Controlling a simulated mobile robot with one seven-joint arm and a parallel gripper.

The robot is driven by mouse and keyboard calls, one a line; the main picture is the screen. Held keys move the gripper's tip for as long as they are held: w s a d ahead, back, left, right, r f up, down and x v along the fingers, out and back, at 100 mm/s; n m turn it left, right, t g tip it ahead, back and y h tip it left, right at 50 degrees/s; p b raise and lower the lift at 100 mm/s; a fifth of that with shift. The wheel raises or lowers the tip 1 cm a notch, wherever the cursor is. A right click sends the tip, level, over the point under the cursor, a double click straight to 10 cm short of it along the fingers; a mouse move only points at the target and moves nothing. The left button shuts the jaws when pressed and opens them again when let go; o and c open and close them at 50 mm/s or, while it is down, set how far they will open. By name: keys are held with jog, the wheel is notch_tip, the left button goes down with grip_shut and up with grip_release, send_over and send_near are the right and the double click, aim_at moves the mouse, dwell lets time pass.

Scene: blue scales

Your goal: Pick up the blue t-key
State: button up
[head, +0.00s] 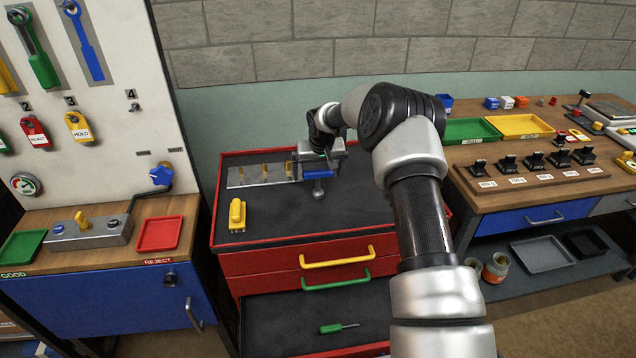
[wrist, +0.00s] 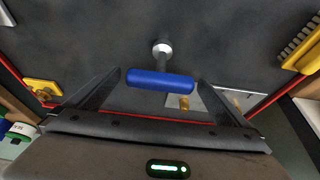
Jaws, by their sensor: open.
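The blue t-key (wrist: 160,79) has a blue cross-handle and a grey metal shaft that ends in a round metal socket. It is on the black top of the red tool cabinet (head: 273,204). In the wrist view my gripper (wrist: 160,82) is open, with one finger on each side of the blue handle and a gap at both ends. In the head view the t-key (head: 317,174) shows just under my gripper (head: 318,170), which partly hides it. I cannot tell the exact height between fingers and handle.
A metal plate with yellow pegs (head: 262,175) lies behind and left of the t-key. The front of the top is clear. A lower drawer is open with a green-handled screwdriver (head: 331,328).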

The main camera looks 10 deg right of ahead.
jog(key=shift+r, duration=0.1)
jog(key=c, duration=1.5)
